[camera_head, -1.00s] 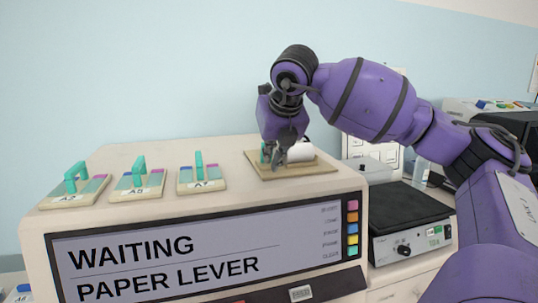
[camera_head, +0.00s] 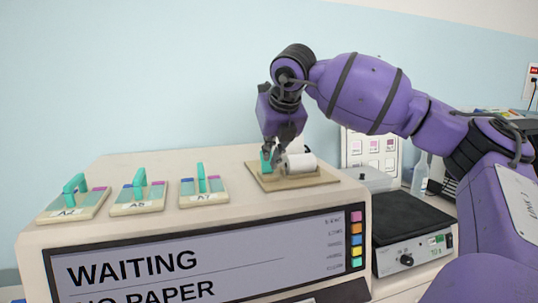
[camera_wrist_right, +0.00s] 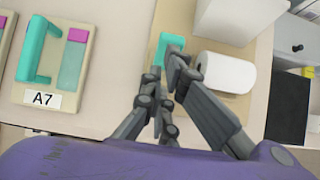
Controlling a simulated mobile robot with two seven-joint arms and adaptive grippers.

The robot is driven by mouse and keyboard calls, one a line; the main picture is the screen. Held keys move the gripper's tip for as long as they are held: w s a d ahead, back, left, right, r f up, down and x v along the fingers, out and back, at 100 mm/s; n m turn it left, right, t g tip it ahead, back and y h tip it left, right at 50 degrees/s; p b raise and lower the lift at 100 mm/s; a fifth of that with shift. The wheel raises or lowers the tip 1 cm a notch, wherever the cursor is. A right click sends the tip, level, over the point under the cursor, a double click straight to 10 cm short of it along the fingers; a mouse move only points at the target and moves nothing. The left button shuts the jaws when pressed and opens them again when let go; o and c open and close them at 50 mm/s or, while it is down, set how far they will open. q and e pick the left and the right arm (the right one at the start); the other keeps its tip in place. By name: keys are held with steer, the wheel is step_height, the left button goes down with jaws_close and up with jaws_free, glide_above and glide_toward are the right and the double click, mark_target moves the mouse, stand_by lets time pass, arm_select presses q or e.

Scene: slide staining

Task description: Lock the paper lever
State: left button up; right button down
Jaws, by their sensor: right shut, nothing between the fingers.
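The paper lever is a teal piece (camera_head: 265,163) at the left end of a beige plate (camera_head: 322,180) on top of the machine. A white paper roll (camera_head: 302,163) lies on the same plate, right of the lever. My right gripper (camera_head: 275,162) is shut and empty, with its fingertips down between lever and roll. In the right wrist view the fingertips (camera_wrist_right: 174,56) are close against the teal lever (camera_wrist_right: 160,44), beside the white roll (camera_wrist_right: 224,72). They partly hide the lever; I cannot tell if they touch it. My left gripper is out of view.
The machine's screen (camera_head: 200,262) reads "WAITING" and "NO PAPER". Several labelled plates with teal handles stand left, including A7 (camera_head: 204,198). A dark-topped device (camera_head: 410,222) stands at the right. The machine top between A7 and the roll plate is clear.

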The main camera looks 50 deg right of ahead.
steer(key=shift+s+a+r, duration=0.1)
steer(key=shift+s+r, duration=0.05)
steer(key=shift+r, duration=0.05)
steer(key=shift+r+b, duration=0.3)
steer(key=shift+r, duration=0.05)
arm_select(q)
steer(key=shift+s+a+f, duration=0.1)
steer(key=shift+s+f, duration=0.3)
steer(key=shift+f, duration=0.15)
arm_select(e)
steer(key=shift+r, duration=0.4)
